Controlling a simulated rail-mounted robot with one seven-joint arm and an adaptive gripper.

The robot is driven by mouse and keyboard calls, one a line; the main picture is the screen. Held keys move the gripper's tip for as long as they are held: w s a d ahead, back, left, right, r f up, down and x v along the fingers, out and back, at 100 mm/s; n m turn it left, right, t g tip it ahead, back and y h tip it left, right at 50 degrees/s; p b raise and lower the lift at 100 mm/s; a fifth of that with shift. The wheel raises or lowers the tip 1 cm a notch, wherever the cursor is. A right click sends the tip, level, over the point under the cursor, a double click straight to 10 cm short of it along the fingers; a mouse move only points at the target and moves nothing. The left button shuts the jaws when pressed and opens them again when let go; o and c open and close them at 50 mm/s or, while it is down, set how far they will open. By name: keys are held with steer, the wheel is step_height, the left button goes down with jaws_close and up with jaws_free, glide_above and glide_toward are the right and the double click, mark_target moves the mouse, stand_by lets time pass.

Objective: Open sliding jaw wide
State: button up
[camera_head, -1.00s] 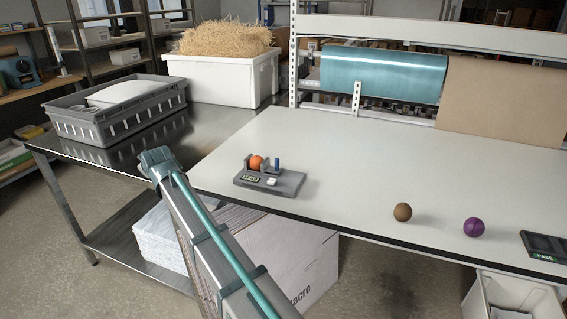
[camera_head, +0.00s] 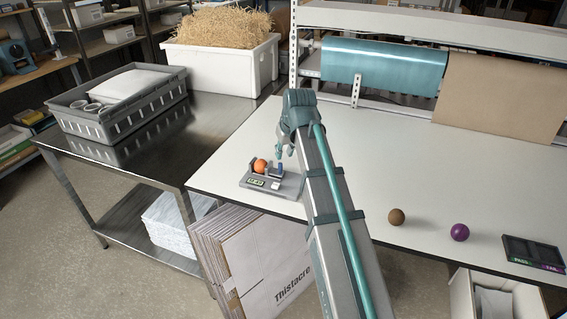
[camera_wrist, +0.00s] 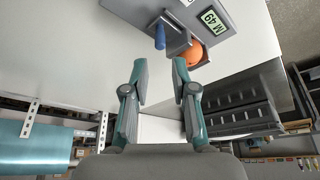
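A grey measuring gauge (camera_head: 262,184) sits near the front left corner of the white table. An orange ball (camera_head: 260,166) rests on it between a fixed jaw and the sliding jaw (camera_wrist: 177,40); it also shows in the wrist view (camera_wrist: 194,52). A blue peg (camera_wrist: 160,37) stands on the sliding jaw's side away from the ball. My gripper (camera_wrist: 160,64) is open and empty. In the head view its fingertips (camera_head: 284,152) hang just above and behind the gauge. In the wrist view the peg lies ahead of the gap between the fingers, apart from them.
A brown ball (camera_head: 396,216), a purple ball (camera_head: 460,232) and a dark pass/fail tray (camera_head: 533,252) sit along the table's front right. A grey crate (camera_head: 120,105) and a white straw bin (camera_head: 222,65) stand left. The table's middle is clear.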

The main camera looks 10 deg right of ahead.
mark_target(281, 164)
steer(key=p+x, duration=0.2)
steer(key=x, duration=0.7)
steer(key=shift+w+f, duration=0.1)
steer(key=shift+f, duration=0.05)
jaws_close()
